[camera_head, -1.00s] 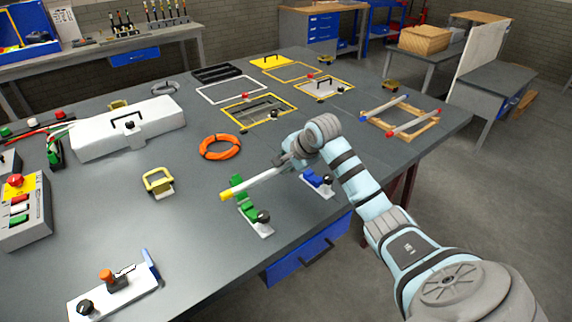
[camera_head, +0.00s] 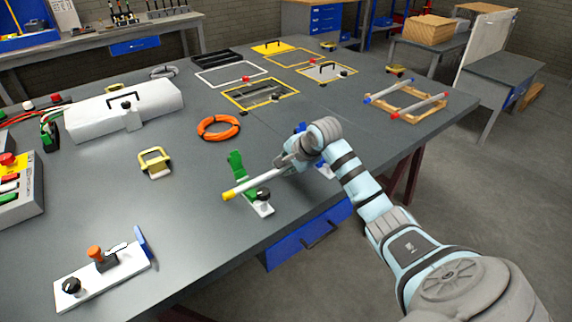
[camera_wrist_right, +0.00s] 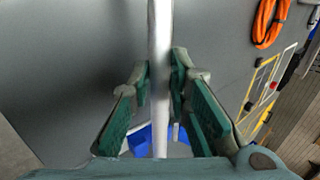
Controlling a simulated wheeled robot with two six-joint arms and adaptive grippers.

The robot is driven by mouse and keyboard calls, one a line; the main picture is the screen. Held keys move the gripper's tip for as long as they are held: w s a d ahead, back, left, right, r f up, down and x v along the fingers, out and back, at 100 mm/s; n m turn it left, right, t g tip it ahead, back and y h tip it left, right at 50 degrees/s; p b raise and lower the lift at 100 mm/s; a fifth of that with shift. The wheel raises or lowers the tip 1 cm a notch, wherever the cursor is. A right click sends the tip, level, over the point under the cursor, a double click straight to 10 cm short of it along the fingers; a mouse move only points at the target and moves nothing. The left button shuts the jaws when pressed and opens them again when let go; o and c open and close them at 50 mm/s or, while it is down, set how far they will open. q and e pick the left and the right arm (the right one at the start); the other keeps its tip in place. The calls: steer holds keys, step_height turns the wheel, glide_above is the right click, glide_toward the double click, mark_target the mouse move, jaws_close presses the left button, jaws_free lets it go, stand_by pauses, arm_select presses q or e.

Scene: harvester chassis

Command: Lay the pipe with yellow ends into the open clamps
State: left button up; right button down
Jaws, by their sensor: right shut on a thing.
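The white pipe (camera_head: 260,180) with a yellow end (camera_head: 229,195) is held in my right gripper (camera_head: 285,161). The jaws are shut on it, and the pipe (camera_wrist_right: 160,35) runs straight up the right wrist view. In the head view it crosses in front of the green clamp (camera_head: 237,163), whose jaw stands up open on a white base with a black knob (camera_head: 263,195). I cannot tell whether they touch. A blue clamp (camera_head: 299,128) is mostly hidden behind my right gripper and wrist. The pipe's other end is hidden. My left gripper is out of view.
An orange ring (camera_head: 218,127) and a yellow-handled part (camera_head: 155,162) lie to the left. A white fixture with an orange knob (camera_head: 96,252) stands front left. A wooden frame with coloured rods (camera_head: 405,103) is at right. The table's front edge runs below my right arm.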

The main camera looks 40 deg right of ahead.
steer(key=shift+f, duration=0.6)
steer(key=c, duration=1.4)
jaws_free()
steer(key=shift+r, duration=0.1)
steer(key=v, duration=1.2)
